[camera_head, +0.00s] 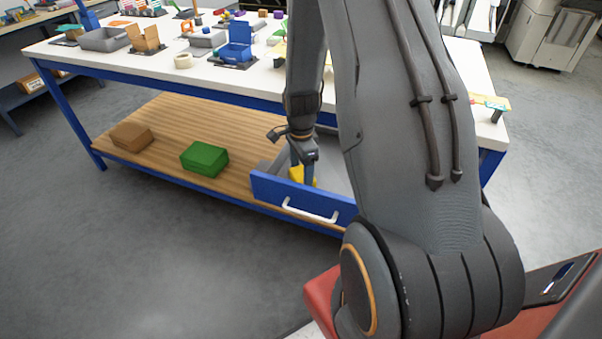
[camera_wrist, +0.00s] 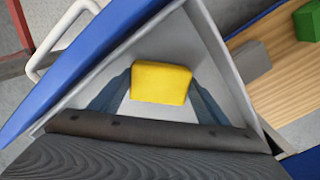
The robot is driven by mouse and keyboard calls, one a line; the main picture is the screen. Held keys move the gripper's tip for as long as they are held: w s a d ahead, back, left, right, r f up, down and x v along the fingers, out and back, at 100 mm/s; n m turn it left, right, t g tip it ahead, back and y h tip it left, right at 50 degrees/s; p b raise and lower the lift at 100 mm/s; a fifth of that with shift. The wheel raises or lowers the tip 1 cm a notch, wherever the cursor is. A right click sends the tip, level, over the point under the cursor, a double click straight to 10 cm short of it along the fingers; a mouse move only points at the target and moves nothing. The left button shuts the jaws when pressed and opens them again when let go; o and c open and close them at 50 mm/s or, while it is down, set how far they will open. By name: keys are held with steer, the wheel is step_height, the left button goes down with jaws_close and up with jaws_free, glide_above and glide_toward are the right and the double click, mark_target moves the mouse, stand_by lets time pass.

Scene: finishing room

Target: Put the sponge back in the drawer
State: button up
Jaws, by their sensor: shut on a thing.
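The yellow sponge (camera_wrist: 161,82) is between the fingers of my gripper (camera_wrist: 160,95) in the wrist view. My gripper is shut on it. In the head view my gripper (camera_head: 306,178) reaches down into the open drawer, and part of the sponge (camera_head: 297,174) shows beside the fingers. The drawer has a blue front (camera_head: 270,187) with a white handle (camera_head: 311,213) and grey inside walls. In the wrist view the drawer's grey wall (camera_wrist: 222,62) runs to the right of the sponge. I cannot tell whether the sponge touches the drawer floor.
A green box (camera_head: 204,158) and a brown box (camera_head: 131,136) lie on the wooden lower shelf (camera_head: 165,120) left of the drawer. The floor in front is clear.

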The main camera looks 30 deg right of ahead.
mark_target(301, 174)
steer(key=shift+f, duration=0.15)
steer(key=o, duration=1)
steer(key=shift+o, duration=0.2)
step_height(301, 174, up, 11)
steer(key=b, duration=0.2)
steer(key=s+a+r+n, duration=0.3)
steer(key=s+a+n, duration=0.4)
steer(key=n, duration=0.2)
steer(key=s+a+r+n, duration=0.3)
steer(key=s+a+n, duration=0.5)
steer(key=n, duration=0.2)
steer(key=shift+s, duration=0.15)
